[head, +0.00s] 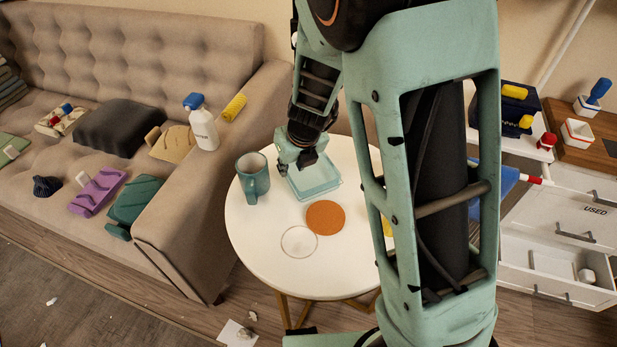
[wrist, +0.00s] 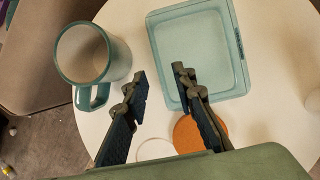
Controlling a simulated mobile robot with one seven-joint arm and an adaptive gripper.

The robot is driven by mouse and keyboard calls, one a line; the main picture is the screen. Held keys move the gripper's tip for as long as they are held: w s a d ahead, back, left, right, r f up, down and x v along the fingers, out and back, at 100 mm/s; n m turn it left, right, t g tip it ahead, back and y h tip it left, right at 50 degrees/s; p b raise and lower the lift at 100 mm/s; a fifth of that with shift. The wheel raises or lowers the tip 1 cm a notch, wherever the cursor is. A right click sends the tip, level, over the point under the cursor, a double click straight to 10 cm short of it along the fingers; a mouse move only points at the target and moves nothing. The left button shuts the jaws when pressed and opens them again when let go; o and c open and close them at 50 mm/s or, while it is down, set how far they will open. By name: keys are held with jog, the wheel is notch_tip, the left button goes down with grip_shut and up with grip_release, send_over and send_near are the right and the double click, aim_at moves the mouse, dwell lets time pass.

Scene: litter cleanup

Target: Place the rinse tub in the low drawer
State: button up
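The rinse tub (head: 318,184) is a shallow, see-through teal square tub on the round white table. It also shows in the wrist view (wrist: 205,55), where it looks empty and has small dark lettering on its right rim. My gripper (head: 297,160) is over the tub's far left side in the head view. In the wrist view my gripper (wrist: 163,82) is open with nothing between its fingers; the right finger overlaps the tub's left edge, and I cannot tell if they touch. The low drawer (head: 545,287) at the right is pulled open, with a small white item inside.
A teal mug (head: 253,178) stands close left of the tub. An orange disc (head: 325,217) and a white ring (head: 299,241) lie in front. A drawer marked USED (head: 590,211) is above the low drawer. A sofa (head: 150,60) with several items is at left.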

jog(key=b+x, duration=0.2)
jog(key=x, duration=0.3)
jog(key=shift+w+a+f+b, duration=0.15)
jog(key=shift+f+b, duration=0.1)
jog(key=shift+b, duration=0.05)
jog(key=shift+r, duration=0.1)
grip_shut()
